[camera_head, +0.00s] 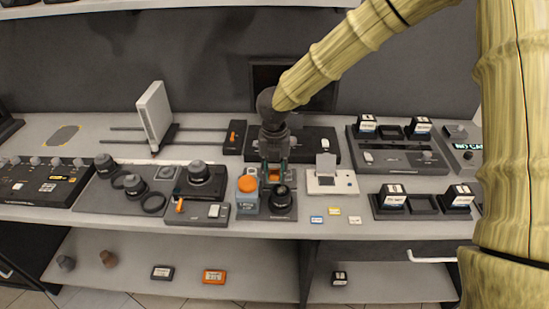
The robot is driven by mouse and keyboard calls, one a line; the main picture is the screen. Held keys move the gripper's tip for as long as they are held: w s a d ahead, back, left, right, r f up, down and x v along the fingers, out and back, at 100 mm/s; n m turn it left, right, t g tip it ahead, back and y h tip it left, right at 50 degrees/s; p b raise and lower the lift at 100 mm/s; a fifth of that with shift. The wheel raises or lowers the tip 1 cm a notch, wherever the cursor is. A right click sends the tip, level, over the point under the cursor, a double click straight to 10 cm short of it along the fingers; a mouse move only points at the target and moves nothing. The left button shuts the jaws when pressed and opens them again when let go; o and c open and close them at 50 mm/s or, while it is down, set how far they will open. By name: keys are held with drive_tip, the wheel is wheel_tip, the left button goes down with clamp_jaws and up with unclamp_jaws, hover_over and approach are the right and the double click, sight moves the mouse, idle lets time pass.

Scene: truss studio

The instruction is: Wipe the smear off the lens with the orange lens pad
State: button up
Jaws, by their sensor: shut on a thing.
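My gripper (274,172) points down over the middle of the bench, its two fingers on either side of a small orange piece. This looks like the orange lens pad (274,175), mostly hidden by the fingers. A black round lens (281,199) stands on a dark base just in front of and slightly right of the gripper. I cannot tell whether the pad touches it. No smear can be made out at this size. A grey-blue labelled box (247,206) with a round orange top (247,184) stands beside the lens, on its left.
A black camera-like unit (200,182) and a dark tray of round parts (133,191) lie left. A white device (332,181) is close on the right, with small coloured cards (334,211) in front. Dark trays of labelled blocks (424,204) stand further right.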

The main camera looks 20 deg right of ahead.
drive_tip(key=shift+r+p, duration=1.1)
drive_tip(key=shift+r, duration=0.55)
drive_tip(key=shift+f, duration=0.1)
